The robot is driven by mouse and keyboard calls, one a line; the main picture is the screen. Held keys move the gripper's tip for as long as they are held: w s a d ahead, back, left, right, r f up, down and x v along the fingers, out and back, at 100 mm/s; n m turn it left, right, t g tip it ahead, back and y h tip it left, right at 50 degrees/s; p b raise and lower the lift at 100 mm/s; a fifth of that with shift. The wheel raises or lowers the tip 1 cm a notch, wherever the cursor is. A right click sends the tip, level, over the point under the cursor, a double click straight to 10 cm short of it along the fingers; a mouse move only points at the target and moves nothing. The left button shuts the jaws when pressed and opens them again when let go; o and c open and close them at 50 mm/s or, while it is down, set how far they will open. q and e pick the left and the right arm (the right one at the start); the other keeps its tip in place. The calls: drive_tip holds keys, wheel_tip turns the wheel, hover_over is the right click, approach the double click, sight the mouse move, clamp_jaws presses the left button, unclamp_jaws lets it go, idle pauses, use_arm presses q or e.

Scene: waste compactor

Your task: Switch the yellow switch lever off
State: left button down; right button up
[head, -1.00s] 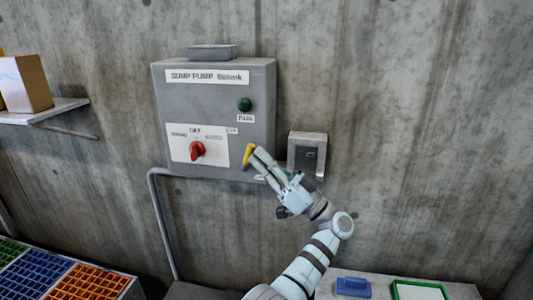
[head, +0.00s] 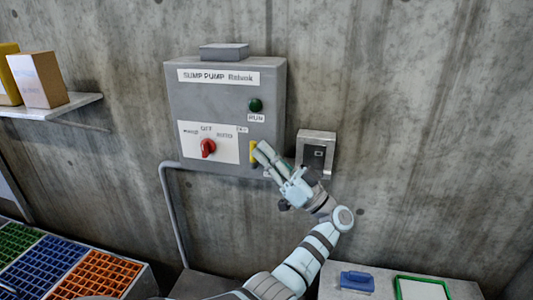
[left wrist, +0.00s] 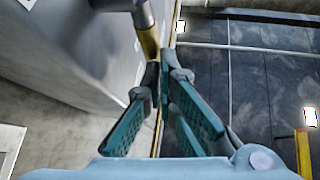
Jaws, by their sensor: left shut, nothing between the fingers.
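The yellow switch lever (head: 253,151) is on the lower right of the grey sump pump box (head: 218,97). It looks close to upright against the box face, its right side partly hidden by my left gripper. My left gripper (head: 262,151) is shut and empty, its fingertips at the lever's right side. In the left wrist view the yellow lever (left wrist: 150,43) is just beyond the fingertips of the gripper (left wrist: 163,78). The fingers appear to touch or nearly touch it; I cannot tell which. My right gripper is not in view.
A red selector knob (head: 208,147) and a green run lamp (head: 255,105) are on the box. A small grey wall box (head: 317,143) is close to the right of my gripper. A shelf (head: 70,105) with boxes is at left; colored crates (head: 60,265) stand below.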

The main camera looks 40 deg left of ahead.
use_arm(q)
drive_tip(key=w+d+b, duration=0.4)
drive_tip(key=d, duration=0.9)
drive_tip(key=shift+w+d+f+b, duration=0.15)
drive_tip(key=shift+b, duration=0.2)
